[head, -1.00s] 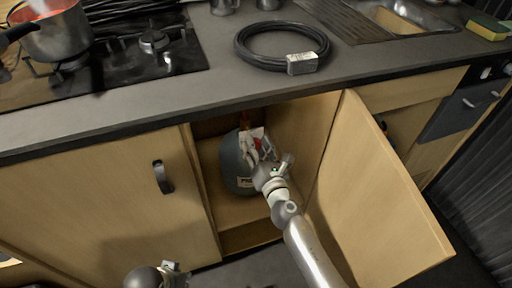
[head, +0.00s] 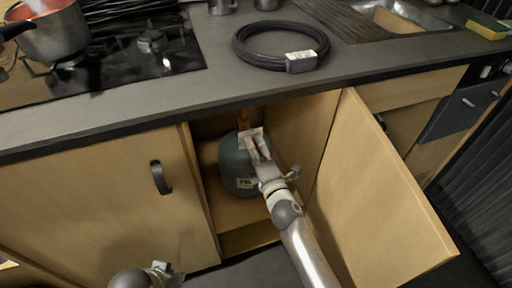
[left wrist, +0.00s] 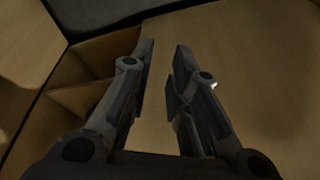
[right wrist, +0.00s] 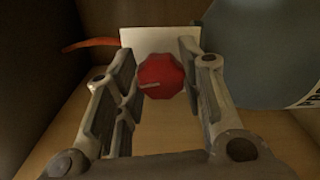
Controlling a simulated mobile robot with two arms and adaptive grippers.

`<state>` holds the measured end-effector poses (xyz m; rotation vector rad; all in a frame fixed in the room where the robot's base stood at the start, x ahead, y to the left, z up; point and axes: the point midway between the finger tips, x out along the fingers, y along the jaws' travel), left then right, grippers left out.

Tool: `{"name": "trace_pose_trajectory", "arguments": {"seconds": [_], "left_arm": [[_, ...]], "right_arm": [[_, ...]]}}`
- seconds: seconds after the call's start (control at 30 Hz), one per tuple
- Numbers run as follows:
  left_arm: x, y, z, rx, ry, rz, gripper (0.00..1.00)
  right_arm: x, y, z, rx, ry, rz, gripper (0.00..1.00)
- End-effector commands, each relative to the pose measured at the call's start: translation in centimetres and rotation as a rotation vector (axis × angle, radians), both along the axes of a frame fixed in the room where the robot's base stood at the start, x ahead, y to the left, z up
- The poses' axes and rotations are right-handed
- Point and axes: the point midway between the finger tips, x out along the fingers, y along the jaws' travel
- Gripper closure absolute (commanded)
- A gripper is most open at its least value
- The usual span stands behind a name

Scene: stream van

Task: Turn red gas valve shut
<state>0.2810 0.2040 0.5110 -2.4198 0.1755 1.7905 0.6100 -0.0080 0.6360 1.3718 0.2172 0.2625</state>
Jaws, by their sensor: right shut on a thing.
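The red gas valve (right wrist: 160,76) is a faceted red knob with a pale mark, in front of a white plate (right wrist: 160,42), in the right wrist view. My right gripper (right wrist: 158,70) is shut on it, one finger on each side. In the head view my right gripper (head: 258,148) reaches into the open cupboard at the top of the grey gas bottle (head: 235,168) and hides the knob. My left gripper (left wrist: 164,48) is open and empty in the left wrist view, facing wooden cupboard panels.
The open cupboard door (head: 375,190) stands right of my right arm. A closed door with a black handle (head: 160,177) is to the left. Above, the worktop holds a hob with a pot (head: 48,32) and a coiled black hose (head: 281,45). An orange hose (right wrist: 90,44) runs beside the valve.

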Motion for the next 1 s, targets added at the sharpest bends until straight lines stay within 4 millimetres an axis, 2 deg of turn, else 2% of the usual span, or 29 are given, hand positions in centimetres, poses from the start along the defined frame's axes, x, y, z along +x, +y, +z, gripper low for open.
{"name": "trace_pose_trajectory", "arguments": {"seconds": [0.4, 0.93, 0.97, 1.0], "left_arm": [[-0.1, 0.0, -1.0, 0.002, 0.012, 0.000, 0.82], [0.2, -0.1, -1.0, 0.001, 0.007, -0.001, 0.82], [0.2, -0.1, -1.0, 0.000, 0.006, -0.001, 0.82], [0.2, -0.1, -1.0, 0.000, 0.006, -0.001, 0.82]], "right_arm": [[-0.1, 0.0, -0.3, 0.171, 0.060, -0.002, 0.88], [0.0, 0.0, -0.3, 0.194, 0.067, -0.002, 0.88], [-0.1, 0.0, -0.3, 0.194, 0.067, -0.002, 0.62], [-0.1, 0.0, -0.3, 0.194, 0.067, -0.002, 0.57]]}}
